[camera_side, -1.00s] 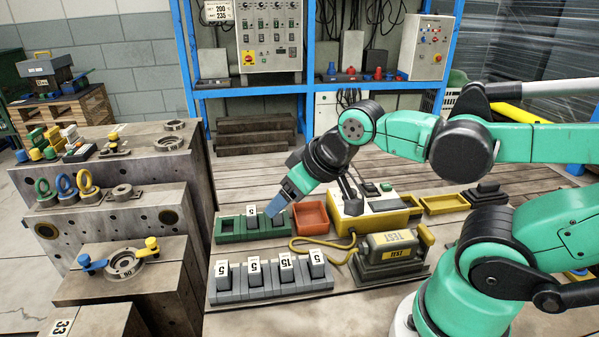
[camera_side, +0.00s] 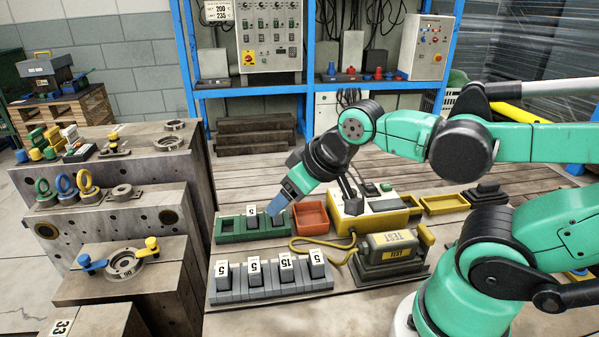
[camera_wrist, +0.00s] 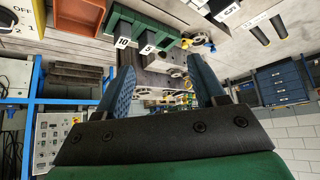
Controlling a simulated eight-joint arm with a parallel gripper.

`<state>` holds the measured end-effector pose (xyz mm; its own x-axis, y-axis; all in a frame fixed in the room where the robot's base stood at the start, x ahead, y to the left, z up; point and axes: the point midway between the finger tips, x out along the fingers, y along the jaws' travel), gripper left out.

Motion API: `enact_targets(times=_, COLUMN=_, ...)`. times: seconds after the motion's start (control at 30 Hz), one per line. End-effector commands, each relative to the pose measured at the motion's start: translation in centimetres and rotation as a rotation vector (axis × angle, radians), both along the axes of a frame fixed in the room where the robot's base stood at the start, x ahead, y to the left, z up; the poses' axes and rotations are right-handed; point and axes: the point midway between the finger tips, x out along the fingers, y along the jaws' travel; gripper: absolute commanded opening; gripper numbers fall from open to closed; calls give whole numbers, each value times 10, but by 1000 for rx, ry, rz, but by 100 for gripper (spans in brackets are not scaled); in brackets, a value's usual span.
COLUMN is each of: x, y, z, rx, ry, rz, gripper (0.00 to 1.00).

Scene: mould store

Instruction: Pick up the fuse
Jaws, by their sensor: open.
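A green tray (camera_side: 228,238) with slots stands on the bench left of centre, and its left slot looks empty. A dark fuse labelled 5 (camera_side: 252,222) stands upright in it. My gripper (camera_side: 270,213) is over the tray's right part, beside that fuse, and partly hides another dark fuse (camera_side: 270,230). In the wrist view my gripper (camera_wrist: 165,76) is open with its blue fingers apart. Beyond the fingers stand fuses labelled 10 (camera_wrist: 123,43) and 5 (camera_wrist: 147,50). I cannot tell whether a finger touches a fuse.
A grey block (camera_side: 245,292) holding several labelled fuses stands in front of the tray. A red bin (camera_side: 311,228), a yellow tester (camera_side: 345,222) with a yellow cable and a TEST block (camera_side: 395,258) stand to the right. Stepped steel blocks (camera_side: 150,205) rise at the left.

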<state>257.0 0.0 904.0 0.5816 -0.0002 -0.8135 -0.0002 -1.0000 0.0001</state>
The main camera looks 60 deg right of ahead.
Motion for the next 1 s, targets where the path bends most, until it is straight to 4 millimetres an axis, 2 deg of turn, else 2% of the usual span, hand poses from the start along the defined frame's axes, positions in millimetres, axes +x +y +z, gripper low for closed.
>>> enact_targets(times=0.17, x=2, y=2, z=1, rx=-28, ry=14, rz=48, gripper=63)
enact_targets(times=0.27, x=8, y=9, z=2, rx=-117, ry=61, rz=208, gripper=63)
enact_targets(times=0.37, x=18, y=21, z=1, rx=-259, ry=137, rz=492, gripper=63)
enact_targets(times=0.47, x=31, y=37, z=-3, rx=-410, ry=215, rz=856, gripper=63)
enact_targets(times=0.7, x=54, y=77, z=-30, rx=-655, ry=316, rz=1726, gripper=63)
enact_targets(times=0.83, x=59, y=91, z=-44, rx=-704, ry=316, rz=2055, gripper=63)
enact_targets(times=1.0, x=61, y=99, z=-55, rx=-723, ry=303, rz=2250, gripper=63)
